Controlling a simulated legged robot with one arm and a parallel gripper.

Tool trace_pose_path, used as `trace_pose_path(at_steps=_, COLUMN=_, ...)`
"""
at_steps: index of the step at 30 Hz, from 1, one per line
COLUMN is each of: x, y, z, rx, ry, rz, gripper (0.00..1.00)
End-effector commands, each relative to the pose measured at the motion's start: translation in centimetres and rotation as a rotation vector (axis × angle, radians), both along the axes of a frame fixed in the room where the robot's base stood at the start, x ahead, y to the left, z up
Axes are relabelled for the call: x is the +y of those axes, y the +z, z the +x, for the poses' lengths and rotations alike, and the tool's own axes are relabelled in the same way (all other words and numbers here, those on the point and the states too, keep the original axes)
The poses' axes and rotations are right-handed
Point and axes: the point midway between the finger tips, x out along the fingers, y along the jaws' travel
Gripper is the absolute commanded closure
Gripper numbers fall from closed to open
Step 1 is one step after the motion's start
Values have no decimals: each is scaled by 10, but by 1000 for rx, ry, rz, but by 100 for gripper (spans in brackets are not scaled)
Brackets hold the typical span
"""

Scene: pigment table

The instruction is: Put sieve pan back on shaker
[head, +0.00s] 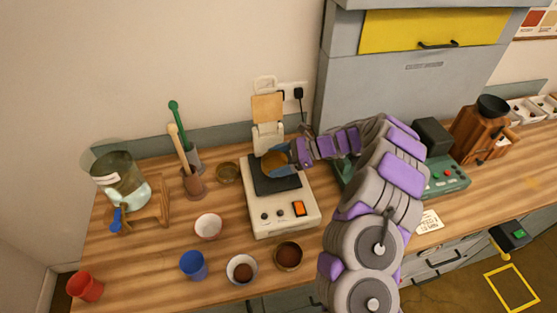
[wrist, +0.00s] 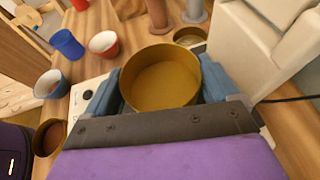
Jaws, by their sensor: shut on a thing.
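The sieve pan (wrist: 162,82) is a round, brass-coloured pan. It looks empty inside and sits between the blue-grey fingers of my gripper (wrist: 162,88) in the wrist view. In the head view the pan (head: 272,162) is over the rear part of the shaker's dark plate, and my gripper (head: 284,157) holds it from the right. The shaker (head: 283,218) is a cream box with knobs and an orange switch. Its tan-topped rear part (head: 267,108) stands up behind the pan. I cannot tell whether the pan touches the plate.
Another brass pan (head: 288,256) with brown contents stands in front of the shaker, and one (head: 228,172) stands at its back left. Bowls (head: 208,226), a blue cup (head: 194,265) and a red cup (head: 85,287) are to the left. A green machine (head: 446,178) is at right.

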Motion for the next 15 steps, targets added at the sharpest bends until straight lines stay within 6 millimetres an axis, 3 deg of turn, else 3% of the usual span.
trace_pose_path(at_steps=15, x=0, y=-3, z=0, rx=0, ry=1, rz=0, gripper=57)
